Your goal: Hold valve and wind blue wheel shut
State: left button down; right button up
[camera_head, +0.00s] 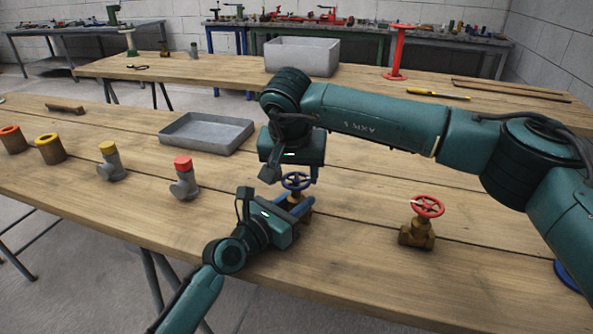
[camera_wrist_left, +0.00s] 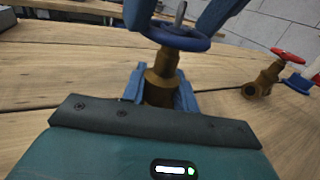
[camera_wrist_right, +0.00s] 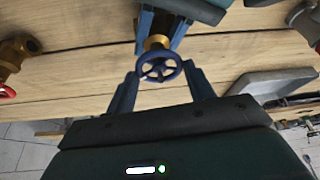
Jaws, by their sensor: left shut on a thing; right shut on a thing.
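The brass valve (camera_head: 303,213) with the blue wheel (camera_head: 296,181) stands upright on the near table. My left gripper (camera_head: 298,203) comes in low from the front and is shut on the brass body. In the left wrist view its blue fingers flank the body (camera_wrist_left: 160,84), below the blue wheel (camera_wrist_left: 176,36). My right gripper (camera_head: 294,178) reaches in from above and is shut on the blue wheel. In the right wrist view its fingers sit on either side of the rim (camera_wrist_right: 160,68). The right arm partly hides the area behind the wheel in the head view.
A brass valve (camera_head: 417,236) with a red wheel (camera_head: 428,206) stands to the right. A grey tray (camera_head: 205,148) lies behind to the left. Red-capped (camera_head: 184,181) and yellow-capped (camera_head: 110,165) fittings stand at left. Bare tabletop lies between the two valves.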

jog(key=m+h, duration=0.1)
jog(key=m, duration=0.2)
jog(key=shift+a+m+h, duration=0.1)
jog(key=shift+m+h, duration=0.2)
jog(key=shift+m, duration=0.1)
jog(key=m+g+h, duration=0.1)
jog(key=m, duration=0.2)
jog(key=shift+w+a+m, duration=0.1)
jog(key=shift+w+m, duration=0.05)
jog(key=shift+m, duration=0.15)
jog(key=m+g+h, duration=0.1)
jog(key=m, duration=0.2)
jog(key=shift+w+m, duration=0.1)
jog(key=shift+m, duration=0.2)
jog(key=shift+w+m+g, duration=0.1)
jog(key=shift+m+g, duration=0.7)
jog(key=shift+m, duration=1.1)
jog(key=o, duration=1)
jog(key=shift+a, duration=0.1)
jog(key=shift+n, duration=0.4)
